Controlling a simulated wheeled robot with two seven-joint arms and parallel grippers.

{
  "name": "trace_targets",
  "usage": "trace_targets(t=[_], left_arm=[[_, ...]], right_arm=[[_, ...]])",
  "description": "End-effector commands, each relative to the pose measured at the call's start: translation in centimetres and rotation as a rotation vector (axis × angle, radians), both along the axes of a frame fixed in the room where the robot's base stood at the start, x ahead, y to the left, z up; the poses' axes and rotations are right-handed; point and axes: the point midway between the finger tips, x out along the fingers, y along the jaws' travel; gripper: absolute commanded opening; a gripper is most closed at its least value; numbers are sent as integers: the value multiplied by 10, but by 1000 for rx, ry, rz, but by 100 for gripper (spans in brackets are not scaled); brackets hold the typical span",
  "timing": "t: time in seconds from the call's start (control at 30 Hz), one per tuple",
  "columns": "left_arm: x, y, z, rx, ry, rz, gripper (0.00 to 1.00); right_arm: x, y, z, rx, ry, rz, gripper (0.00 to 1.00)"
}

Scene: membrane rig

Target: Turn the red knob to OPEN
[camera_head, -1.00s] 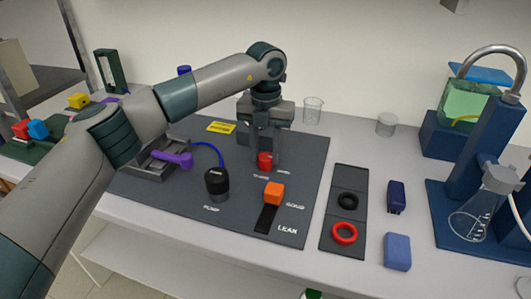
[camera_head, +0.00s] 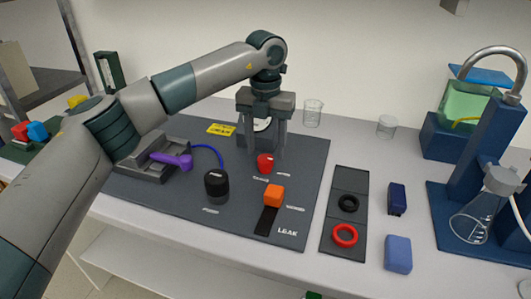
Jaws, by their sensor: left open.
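The red knob (camera_head: 265,164) sits on the dark grey mat (camera_head: 312,190), with small white label marks beside it that are too small to read. My left gripper (camera_head: 265,150) hangs above and just behind the knob, pointing down. Its two fingers are spread apart and empty, and the knob shows in front of and below them. A round white gauge face (camera_head: 262,125) shows between the fingers, partly hidden. My right gripper is out of view.
An orange block (camera_head: 273,195) on a black strip marked LEAK and a black capped cylinder (camera_head: 217,186) stand in front of the knob. A purple lever (camera_head: 171,161) is left. A tray with black and red rings (camera_head: 344,235) lies right. Beakers (camera_head: 313,113) stand behind.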

Motion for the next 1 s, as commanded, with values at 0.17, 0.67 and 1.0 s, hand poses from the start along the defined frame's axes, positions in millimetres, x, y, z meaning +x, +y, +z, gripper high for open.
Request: trace_targets(t=[0.17, 0.67, 1.0], left_arm=[[1, 0, 32, 0, -4, 1, 52], [1, 0, 127, 0, -2, 2, 52], [0, 0, 148, 0, -1, 1, 52]], right_arm=[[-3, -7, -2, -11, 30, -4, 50], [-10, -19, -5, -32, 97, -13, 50], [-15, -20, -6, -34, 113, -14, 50]])
